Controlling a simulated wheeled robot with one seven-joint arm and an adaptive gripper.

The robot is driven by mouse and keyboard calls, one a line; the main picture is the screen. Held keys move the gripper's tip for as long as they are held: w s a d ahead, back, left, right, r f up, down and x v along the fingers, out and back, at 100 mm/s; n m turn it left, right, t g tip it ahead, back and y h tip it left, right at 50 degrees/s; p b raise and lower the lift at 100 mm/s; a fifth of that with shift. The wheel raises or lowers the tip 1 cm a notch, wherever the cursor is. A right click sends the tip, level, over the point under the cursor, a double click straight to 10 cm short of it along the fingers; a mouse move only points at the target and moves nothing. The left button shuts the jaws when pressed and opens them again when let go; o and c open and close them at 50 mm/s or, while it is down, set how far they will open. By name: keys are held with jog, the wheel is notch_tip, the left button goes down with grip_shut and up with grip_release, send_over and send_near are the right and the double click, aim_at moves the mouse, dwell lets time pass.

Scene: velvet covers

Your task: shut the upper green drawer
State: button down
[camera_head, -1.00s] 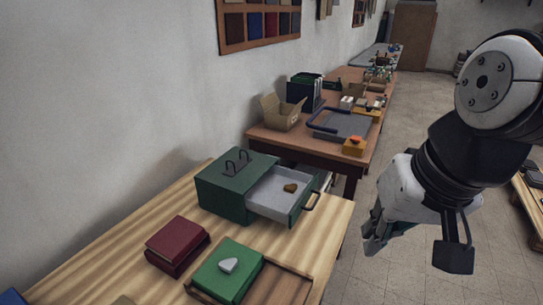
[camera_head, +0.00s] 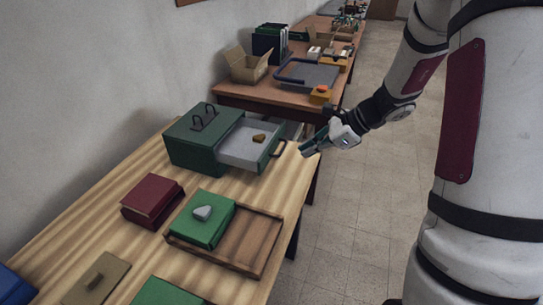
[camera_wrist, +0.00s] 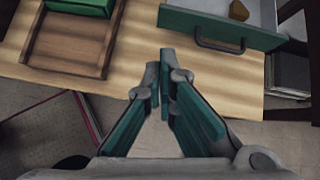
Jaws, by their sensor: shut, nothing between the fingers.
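The green drawer box (camera_head: 187,145) stands on the striped wooden table. Its upper drawer (camera_head: 245,150) is pulled well out to the right, with a dark handle (camera_head: 280,149) on its front. A small brown lump (camera_head: 259,138) lies inside the drawer. In the wrist view the drawer front (camera_wrist: 240,36) and its handle (camera_wrist: 220,46) lie ahead at the upper right. My gripper (camera_head: 304,151) is to the right of the drawer front, just past the table edge, apart from the handle. Its green fingers (camera_wrist: 160,62) are shut and empty.
A dark red book (camera_head: 152,201) lies to the left. A second table (camera_head: 236,93) with a cardboard box (camera_head: 248,66) stands behind. The floor to the right is clear.

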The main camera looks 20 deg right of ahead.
jog(key=w+a+f+m+p, duration=0.1)
jog(key=w+a+f+m, duration=0.1)
jog(key=w+a+f, duration=0.4)
jog(key=shift+w+a+f, duration=0.4)
jog(key=shift+w+f, duration=0.5)
jog(key=shift+f, duration=1.25)
jog(key=b, duration=0.5)
send_near(231, 151)
jog(key=a+f, duration=0.2)
jog(key=s+a+f, duration=0.1)
jog(key=a+f, duration=0.1)
jog(key=shift+a+f, duration=0.25)
jog(key=shift+w+a+r, duration=0.1)
jog(key=shift+w+a, duration=0.4)
jog(key=shift+a, duration=0.35)
